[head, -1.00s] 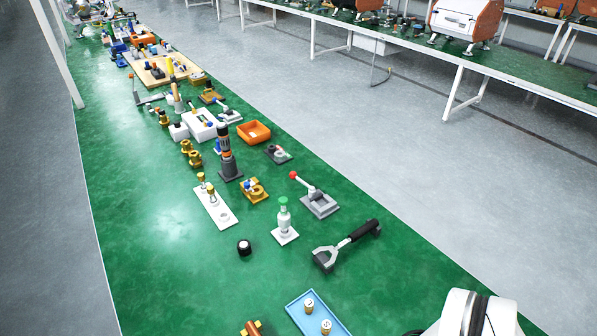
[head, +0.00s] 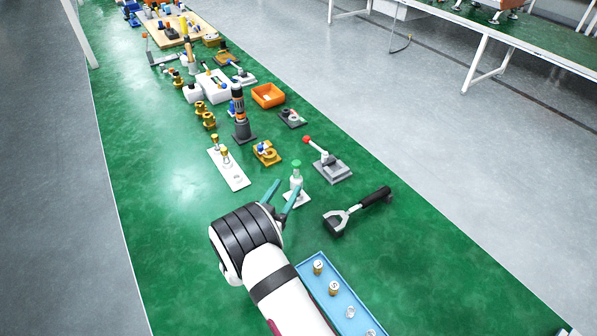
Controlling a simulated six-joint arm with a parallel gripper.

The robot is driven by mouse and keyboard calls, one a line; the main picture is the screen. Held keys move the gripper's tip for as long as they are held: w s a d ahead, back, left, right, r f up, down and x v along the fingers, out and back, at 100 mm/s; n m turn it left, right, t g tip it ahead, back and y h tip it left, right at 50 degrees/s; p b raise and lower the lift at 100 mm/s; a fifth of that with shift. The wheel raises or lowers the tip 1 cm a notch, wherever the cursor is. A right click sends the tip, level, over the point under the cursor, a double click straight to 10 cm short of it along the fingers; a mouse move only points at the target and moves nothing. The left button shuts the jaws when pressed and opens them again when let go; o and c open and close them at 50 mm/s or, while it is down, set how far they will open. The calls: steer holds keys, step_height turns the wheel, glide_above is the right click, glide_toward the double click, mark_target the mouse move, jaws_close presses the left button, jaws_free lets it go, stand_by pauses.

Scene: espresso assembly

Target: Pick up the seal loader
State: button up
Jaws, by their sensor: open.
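The likely seal loader is the white, bottle-shaped piece with a green top (head: 296,175); I cannot be sure from its looks alone. It stands upright on a square white base (head: 303,201), partly hidden behind one finger. My gripper (head: 282,192) has two teal fingers, spread apart with nothing seen between them. It is just left of the white piece, and its right finger overlaps the base in the picture. I cannot tell whether they touch.
A black-handled portafilter (head: 357,211) lies right of the gripper. A grey lever press (head: 329,166) stands behind it. A blue tray (head: 306,256) with small capped parts is in front. A white plate with brass-topped pieces (head: 233,178) is at left. Green table is clear at left.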

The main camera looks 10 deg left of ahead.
mark_target(296, 178)
steer(key=x, duration=1)
steer(key=shift+w+d+r, duration=0.1)
steer(key=shift+w+r, duration=0.05)
jaws_close()
